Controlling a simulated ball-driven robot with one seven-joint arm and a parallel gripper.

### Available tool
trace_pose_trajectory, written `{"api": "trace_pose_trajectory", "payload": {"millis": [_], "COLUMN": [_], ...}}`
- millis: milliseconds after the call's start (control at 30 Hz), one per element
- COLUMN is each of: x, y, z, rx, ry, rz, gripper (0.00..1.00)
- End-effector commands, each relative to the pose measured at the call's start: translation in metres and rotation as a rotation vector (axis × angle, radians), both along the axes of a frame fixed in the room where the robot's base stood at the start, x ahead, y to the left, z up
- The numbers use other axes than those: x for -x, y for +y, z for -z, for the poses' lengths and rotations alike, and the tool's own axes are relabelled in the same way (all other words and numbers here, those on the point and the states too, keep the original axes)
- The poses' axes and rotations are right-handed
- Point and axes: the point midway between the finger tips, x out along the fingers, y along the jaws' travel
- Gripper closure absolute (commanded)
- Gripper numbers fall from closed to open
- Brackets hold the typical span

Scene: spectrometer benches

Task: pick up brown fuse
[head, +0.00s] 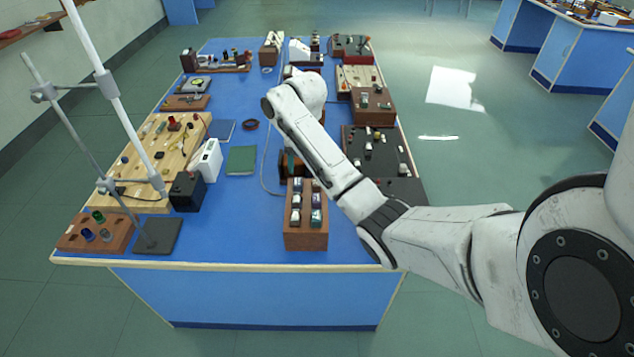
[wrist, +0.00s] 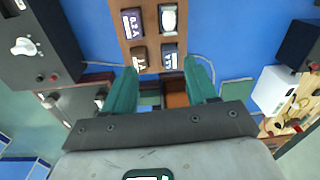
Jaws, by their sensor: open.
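The wooden fuse rack (wrist: 154,38) holds several fuses in two columns and sits at the near part of the blue bench; its front shows in the head view (head: 306,241). In the wrist view, the brown fuse (wrist: 140,58) appears at the lower left of the visible rack, with a pale label. Beside it is a blue-grey fuse (wrist: 170,57); above are a purple fuse (wrist: 132,22) and a white-topped fuse (wrist: 168,17). My gripper (wrist: 160,72) is open and empty, its green fingers on either side of the lower fuses. Its height above them is unclear.
A black box (head: 187,192) and white meter (head: 207,160) stand left of the rack. A clamp stand (head: 160,236) is at the near left. A green book (head: 241,160) lies farther back. A dark panel (head: 377,152) is right of my arm. Bare blue bench surrounds the rack's left.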

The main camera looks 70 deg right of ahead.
Motion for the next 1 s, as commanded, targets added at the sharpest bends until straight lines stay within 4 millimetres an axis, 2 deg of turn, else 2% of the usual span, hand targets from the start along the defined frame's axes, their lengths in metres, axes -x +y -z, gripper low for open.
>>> {"api": "trace_pose_trajectory", "payload": {"millis": [33,67,200,367,633,867,1000], "x": [0.009,0.013,0.024,0.024,0.024,0.023,0.023], "y": [-0.018,-0.024,-0.04,-0.04,-0.04,-0.04,-0.042], "z": [-0.006,-0.009,-0.012,0.0,0.034,0.045,0.062], "rx": [0.004,0.004,0.004,0.003,0.003,0.003,0.002], "ry": [0.02,0.027,0.051,0.052,0.051,0.052,0.055], "rz": [0.04,0.057,0.1,0.103,0.101,0.1,0.102], "gripper": [0.43,0.43,0.43,0.43,0.43,0.43,0.43]}}
